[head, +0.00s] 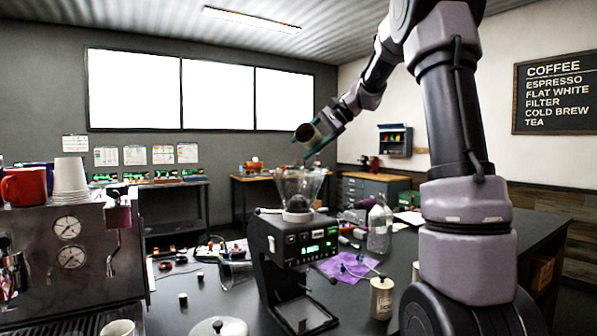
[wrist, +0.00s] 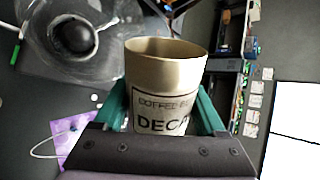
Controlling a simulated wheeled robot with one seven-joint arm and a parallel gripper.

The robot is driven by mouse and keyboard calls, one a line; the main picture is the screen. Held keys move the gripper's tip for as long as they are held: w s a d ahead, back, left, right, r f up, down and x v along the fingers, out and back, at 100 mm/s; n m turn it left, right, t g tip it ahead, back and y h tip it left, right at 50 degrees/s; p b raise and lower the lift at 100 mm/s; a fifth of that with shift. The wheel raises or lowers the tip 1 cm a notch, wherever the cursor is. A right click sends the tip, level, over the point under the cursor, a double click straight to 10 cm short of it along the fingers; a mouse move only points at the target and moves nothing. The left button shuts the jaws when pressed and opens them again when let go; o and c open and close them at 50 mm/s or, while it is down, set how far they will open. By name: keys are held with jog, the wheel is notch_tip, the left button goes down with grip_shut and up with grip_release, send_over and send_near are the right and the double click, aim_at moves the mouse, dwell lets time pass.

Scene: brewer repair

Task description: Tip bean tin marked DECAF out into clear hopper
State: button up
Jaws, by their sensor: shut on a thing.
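The cream bean tin (head: 307,134) is held in the air by my gripper (head: 322,138), above the clear hopper (head: 300,185). In the head view the tin is tilted, its open mouth facing left and down. In the wrist view the tin (wrist: 166,85) sits between the green fingers of my gripper (wrist: 168,110), with its label partly readable as "DECA". No beans show falling. The clear hopper stands on top of the black grinder (head: 295,250). It also shows in the wrist view (wrist: 85,60), to the left of the tin and apart from it.
A second cream tin (head: 381,298) stands on the counter right of the grinder, near a purple cloth (head: 345,267) and a clear bottle (head: 379,228). The espresso machine (head: 70,255) with a red mug (head: 24,186) and paper cups (head: 70,180) stands at left.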

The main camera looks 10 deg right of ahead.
aim_at(302, 143)
jog(key=shift+s+a+r+n+t+h, duration=0.45)
jog(key=shift+s+a+n+t+h, duration=0.05)
jog(key=shift+s, duration=0.15)
dwell(0.6)
jog(key=shift+f+n+t+h, duration=0.3)
jog(key=shift+f+t+h, duration=0.1)
jog(key=shift+t, duration=0.1)
dwell(0.6)
jog(key=shift+s+a+r+n+t+h, duration=0.15)
jog(key=shift+r+n+t+h, duration=0.25)
jog(key=shift+t, duration=0.1)
dwell(0.6)
jog(key=shift+s+a+f+n+t+h, duration=0.1)
jog(key=shift+s+f+n+t+h, duration=0.05)
jog(key=shift+f+n+t+h, duration=0.3)
dwell(0.7)
jog(key=shift+s+a+r+n+t+h, duration=0.15)
jog(key=shift+r+n+t+h, duration=0.2)
jog(key=shift+t, duration=0.3)
dwell(0.4)
jog(key=shift+s+a+f+n+t, duration=0.25)
jog(key=shift+f+n+t, duration=0.15)
jog(key=shift+f+t, duration=0.1)
dwell(0.7)
jog(key=shift+r+h, duration=0.1)
jog(key=shift+h, duration=0.2)
dwell(0.8)
